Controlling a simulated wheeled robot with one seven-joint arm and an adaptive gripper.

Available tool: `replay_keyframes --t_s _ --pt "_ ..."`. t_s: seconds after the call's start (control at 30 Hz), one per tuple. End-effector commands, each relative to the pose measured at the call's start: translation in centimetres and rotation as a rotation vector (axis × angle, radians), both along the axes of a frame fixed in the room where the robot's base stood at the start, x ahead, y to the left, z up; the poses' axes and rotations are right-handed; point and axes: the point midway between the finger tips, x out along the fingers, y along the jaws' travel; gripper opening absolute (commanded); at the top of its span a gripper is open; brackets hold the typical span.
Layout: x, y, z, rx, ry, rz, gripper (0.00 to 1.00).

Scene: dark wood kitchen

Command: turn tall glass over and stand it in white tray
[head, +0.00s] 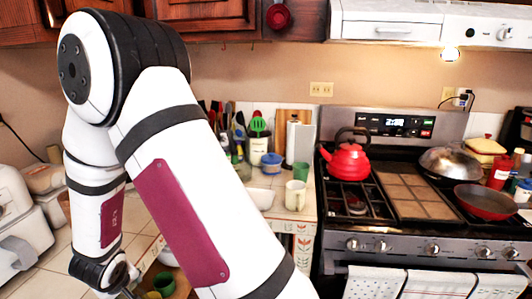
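My arm comes down through the left of the head view. Its wrist ends at the bottom edge, where only a dark part of my gripper (126,291) shows. The fingertips are cut off or hidden, so I cannot tell whether it is open or shut or holds anything. I cannot make out a tall glass. A white, shallow, tray-like dish (262,198) lies on the tiled counter, partly behind my arm. I cannot tell for sure that it is the white tray.
A pale mug (295,195) and a green cup (300,171) stand right of the dish. A blue-lidded jar (271,164) is behind it. The stove (420,215) bears a red kettle (347,161) and a red pan (486,201). Another green cup (164,283) sits low beside my wrist.

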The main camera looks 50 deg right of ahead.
Motion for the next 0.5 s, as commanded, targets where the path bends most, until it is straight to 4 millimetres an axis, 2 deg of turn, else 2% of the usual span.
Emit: replay_keyframes --t_s 0.5 --pt "-0.02 -0.04 0.05 -0.059 -0.026 0.000 0.12"
